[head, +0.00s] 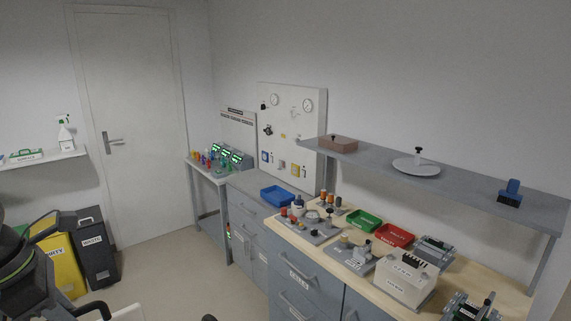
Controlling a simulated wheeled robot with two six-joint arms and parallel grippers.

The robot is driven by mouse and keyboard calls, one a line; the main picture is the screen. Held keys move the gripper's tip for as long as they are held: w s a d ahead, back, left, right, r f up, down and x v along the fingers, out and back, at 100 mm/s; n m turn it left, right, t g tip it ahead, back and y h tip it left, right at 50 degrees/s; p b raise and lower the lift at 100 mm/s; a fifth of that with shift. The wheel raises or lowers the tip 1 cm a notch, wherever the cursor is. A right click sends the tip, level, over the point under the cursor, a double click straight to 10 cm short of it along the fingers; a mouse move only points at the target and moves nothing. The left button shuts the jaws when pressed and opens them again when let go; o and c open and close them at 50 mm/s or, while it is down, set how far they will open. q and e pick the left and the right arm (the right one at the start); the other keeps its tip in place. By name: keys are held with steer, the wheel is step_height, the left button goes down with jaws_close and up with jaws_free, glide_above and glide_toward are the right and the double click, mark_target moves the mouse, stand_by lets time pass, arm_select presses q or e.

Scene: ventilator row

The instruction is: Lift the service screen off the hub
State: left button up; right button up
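No part is clearly recognisable as the service screen or the hub. Several small units with lit green displays (229,156) stand at the back of the small far table, with small coloured items in front. A white panel (291,125) with gauges and knobs stands against the wall behind the grey cabinet. A grey plate (311,226) with small fittings and a second grey plate (352,256) lie on the wooden worktop. Neither gripper can be made out. Dark parts, probably of my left arm, fill the lower left corner.
A blue tray (277,196) sits on the grey cabinet. Green (364,221) and red (393,235) trays and a white box (405,280) crowd the worktop (285,240). A grey shelf (440,180) hangs above it. Yellow (62,265) and black (95,250) bins stand left; open floor lies between.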

arm_select(q)
jaws_close()
steer(key=shift+w+r, duration=0.15)
steer(key=shift+r, duration=0.1)
steer(key=shift+r+p, duration=1.5)
steer(key=shift+r, duration=0.8)
